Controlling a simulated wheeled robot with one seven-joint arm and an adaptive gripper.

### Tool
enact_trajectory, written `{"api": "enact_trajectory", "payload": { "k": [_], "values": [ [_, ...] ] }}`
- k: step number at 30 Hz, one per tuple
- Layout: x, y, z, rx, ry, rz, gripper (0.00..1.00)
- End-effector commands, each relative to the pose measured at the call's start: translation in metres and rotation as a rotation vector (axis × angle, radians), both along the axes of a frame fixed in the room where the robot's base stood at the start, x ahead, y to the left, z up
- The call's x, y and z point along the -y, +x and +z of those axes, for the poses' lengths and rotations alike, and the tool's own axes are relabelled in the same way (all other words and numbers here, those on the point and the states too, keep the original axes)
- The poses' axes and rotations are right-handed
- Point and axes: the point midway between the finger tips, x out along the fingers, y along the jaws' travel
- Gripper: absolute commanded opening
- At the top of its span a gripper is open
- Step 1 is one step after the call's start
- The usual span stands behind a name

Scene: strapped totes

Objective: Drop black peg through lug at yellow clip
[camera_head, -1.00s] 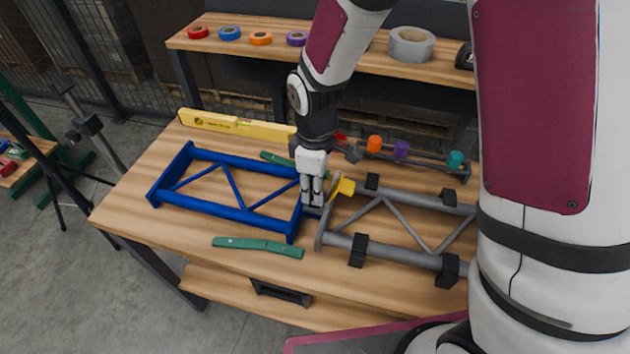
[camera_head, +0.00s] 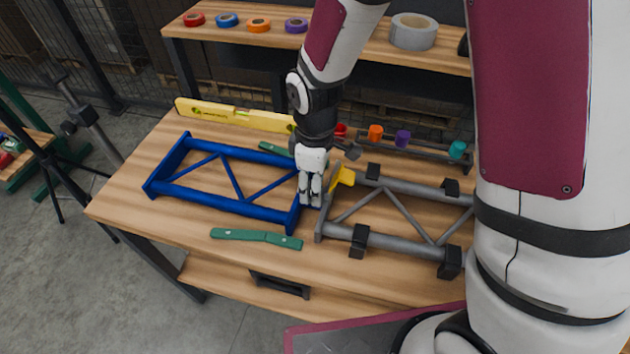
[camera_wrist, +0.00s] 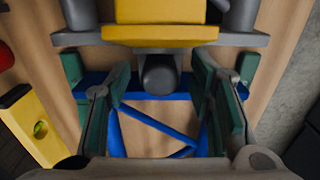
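The yellow clip (camera_head: 343,177) sits at the left end of the grey truss frame (camera_head: 405,188). In the wrist view the clip (camera_wrist: 160,34) is at the top, beside a grey end plate (camera_wrist: 90,38). A dark round-ended cylinder (camera_wrist: 160,73) stands just below it, between my fingers; I cannot tell whether it is the lug or the black peg. My gripper (camera_head: 311,203) points down at the gap between the blue truss frame (camera_head: 225,206) and the grey one. In the wrist view my gripper's fingers (camera_wrist: 161,78) are apart, with gaps visible beside the cylinder.
Coloured cups, including an orange one (camera_head: 376,132), stand behind the grey frame. Black blocks (camera_head: 359,240) hold its tubes.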

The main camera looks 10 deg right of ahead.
Motion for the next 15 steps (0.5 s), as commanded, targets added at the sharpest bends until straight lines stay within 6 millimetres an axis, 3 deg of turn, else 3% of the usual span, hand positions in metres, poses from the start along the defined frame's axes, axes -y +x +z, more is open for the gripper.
{"api": "enact_trajectory", "payload": {
  "k": [9, 15],
  "values": [
    [0.000, 0.000, 0.002, 0.001, 0.001, 0.000, 0.50],
    [0.000, 0.002, 0.027, 0.006, 0.002, -0.001, 0.50]
  ]
}}
